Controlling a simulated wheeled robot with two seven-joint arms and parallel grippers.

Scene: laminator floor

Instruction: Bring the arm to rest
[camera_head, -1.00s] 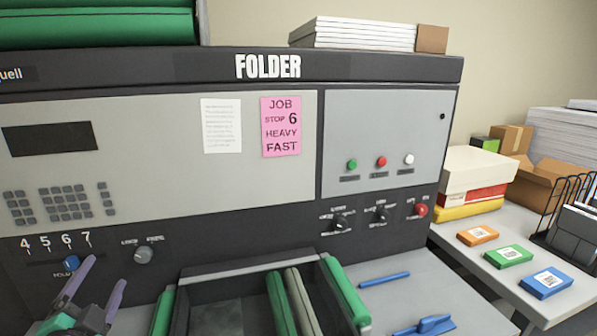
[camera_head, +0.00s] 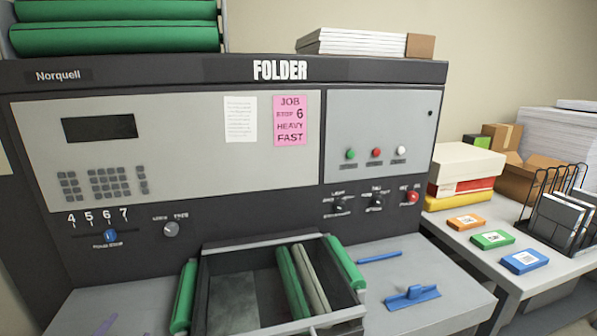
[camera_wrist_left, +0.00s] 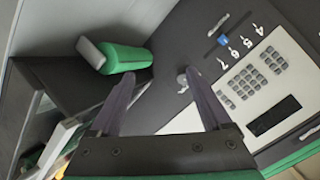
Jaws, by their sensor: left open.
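My left gripper (camera_wrist_left: 165,95) is open, with nothing between its two dark purple fingers in the left wrist view. In the head view only its fingertips show faintly at the bottom left edge (camera_head: 106,325), below and apart from the folder's front panel (camera_head: 60,190). The blue fold-stop knob (camera_head: 110,237) sits under the 6 on its 4-to-7 scale. It also shows in the left wrist view (camera_wrist_left: 223,40), where the fingers are apart from it. My right gripper is not in view.
A tray with green rollers (camera_head: 345,263) juts out at the folder's front. A blue tool (camera_head: 411,297) and a blue rod (camera_head: 380,257) lie on the grey shelf to its right. A side table (camera_head: 470,250) holds orange, green and blue packs, boxes and a wire rack (camera_head: 560,205).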

